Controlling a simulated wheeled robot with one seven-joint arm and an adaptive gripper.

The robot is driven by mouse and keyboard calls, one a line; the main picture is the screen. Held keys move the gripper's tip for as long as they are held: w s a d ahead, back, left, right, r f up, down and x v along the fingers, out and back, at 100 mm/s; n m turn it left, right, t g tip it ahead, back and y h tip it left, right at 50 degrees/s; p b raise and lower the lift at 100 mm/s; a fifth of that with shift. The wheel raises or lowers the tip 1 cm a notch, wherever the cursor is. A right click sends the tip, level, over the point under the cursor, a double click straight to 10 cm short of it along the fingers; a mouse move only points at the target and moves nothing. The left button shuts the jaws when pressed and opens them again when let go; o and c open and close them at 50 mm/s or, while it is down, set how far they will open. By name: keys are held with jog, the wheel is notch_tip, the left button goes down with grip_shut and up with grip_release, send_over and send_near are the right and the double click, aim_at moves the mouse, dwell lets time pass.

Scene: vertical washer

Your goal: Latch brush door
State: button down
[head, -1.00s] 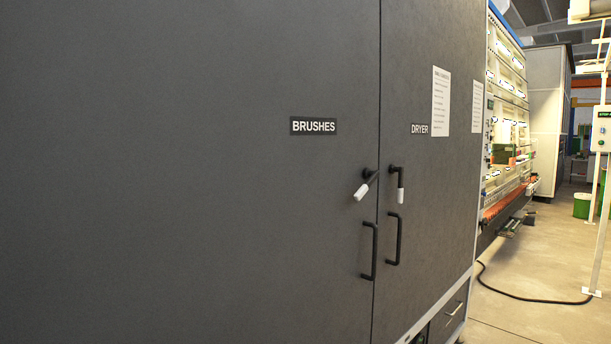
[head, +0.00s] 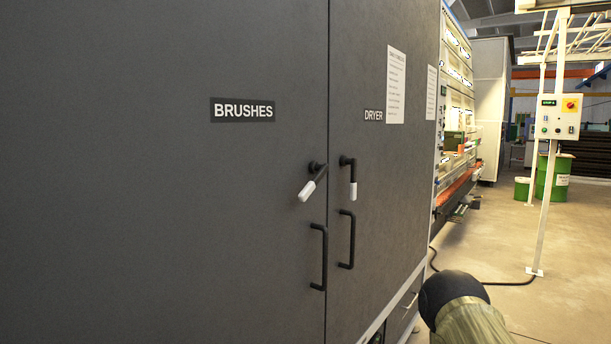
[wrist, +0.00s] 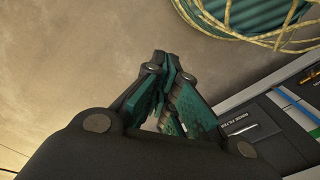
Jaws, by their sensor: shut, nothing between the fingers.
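The brush door (head: 150,200) is a large dark grey panel labelled BRUSHES (head: 243,110) in the head view. Its black latch handle with a white grip (head: 312,183) is tilted, the white end pointing down and left. A black pull handle (head: 319,257) is below it. The door looks flush with the dryer door beside it. My gripper (wrist: 168,58) shows only in the wrist view, its fingertips together and empty, above the floor and away from the latch. In the head view part of my arm (head: 460,305) shows at the lower right.
The dryer door (head: 385,180) has its own latch (head: 351,178), hanging straight down, and a pull handle (head: 347,240). A control box on a post (head: 558,117) and a green barrel (head: 555,178) stand right. Open floor (head: 500,235) lies between. The wrist view shows a yellow coil (wrist: 262,38).

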jog(key=w+a+r+n+t+y+p, duration=0.2)
jog(key=w+a+r, duration=0.2)
jog(key=w+r, duration=0.45)
jog(key=w+a+r+n+t+y+p, duration=0.1)
jog(key=w+a+r, duration=0.5)
jog(key=w, duration=0.4)
jog(key=w+a+r+n+t+y+p, duration=0.2)
jog(key=w+a+r, duration=0.1)
jog(key=w+r, duration=0.6)
jog(key=w+a+r+n+t+y+p, duration=0.1)
jog(key=w+a+r+n, duration=0.1)
jog(key=w+r, duration=0.6)
jog(key=w+a+r+n+t+y+p, duration=0.15)
jog(key=w+r, duration=0.25)
jog(key=r, duration=0.9)
jog(key=w+r+n+t+y+p, duration=0.1)
jog(key=r+n+y, duration=0.1)
jog(key=r, duration=1.8)
jog(key=w+r+n+t+y+p, duration=0.2)
jog(key=r+n, duration=0.3)
jog(key=r, duration=1.5)
jog(key=shift+a+r, duration=0.2)
jog(key=shift+w+a+n, duration=0.1)
jog(key=shift+n, duration=0.15)
